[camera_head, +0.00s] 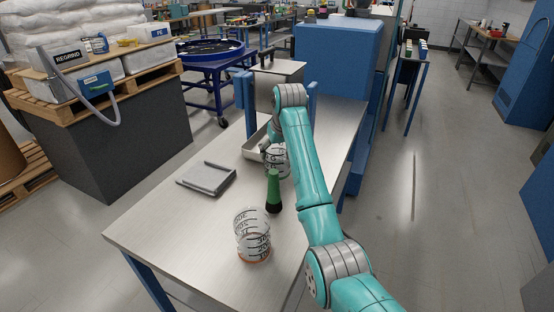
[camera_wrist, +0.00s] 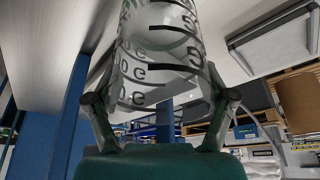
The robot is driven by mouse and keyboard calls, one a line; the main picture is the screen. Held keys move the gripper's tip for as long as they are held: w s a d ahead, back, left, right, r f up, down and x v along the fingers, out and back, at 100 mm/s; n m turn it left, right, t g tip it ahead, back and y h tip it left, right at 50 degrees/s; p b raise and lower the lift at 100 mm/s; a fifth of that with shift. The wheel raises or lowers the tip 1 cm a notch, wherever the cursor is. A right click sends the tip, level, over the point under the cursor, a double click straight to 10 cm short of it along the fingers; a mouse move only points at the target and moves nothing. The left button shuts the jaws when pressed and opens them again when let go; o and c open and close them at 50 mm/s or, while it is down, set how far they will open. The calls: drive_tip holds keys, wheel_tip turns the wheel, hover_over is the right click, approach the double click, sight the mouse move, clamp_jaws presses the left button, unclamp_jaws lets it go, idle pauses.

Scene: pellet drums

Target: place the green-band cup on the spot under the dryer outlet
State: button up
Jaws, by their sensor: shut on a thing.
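A clear cup with black scale marks (camera_wrist: 160,55) is between the two fingers of my gripper (camera_wrist: 163,97) in the wrist view, and the gripper is shut on it. In the head view this cup (camera_head: 276,160) is at the far part of the steel table, partly behind my arm. I cannot make out its band colour, nor whether its base touches the table. A second clear cup (camera_head: 252,235) with an orange band stands at the near part of the table. I cannot pick out the dryer outlet or the spot under it.
A grey flat tray (camera_head: 207,178) lies to the left. A pale shallow tray (camera_head: 255,148) is beside the held cup. Blue posts (camera_head: 245,92) rise behind. The table's near left is clear.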

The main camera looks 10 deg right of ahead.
drive_tip(key=shift+f, duration=1.8)
drive_tip(key=shift+f, duration=0.15)
drive_tip(key=o, duration=1.1)
drive_tip(key=shift+o, duration=0.2)
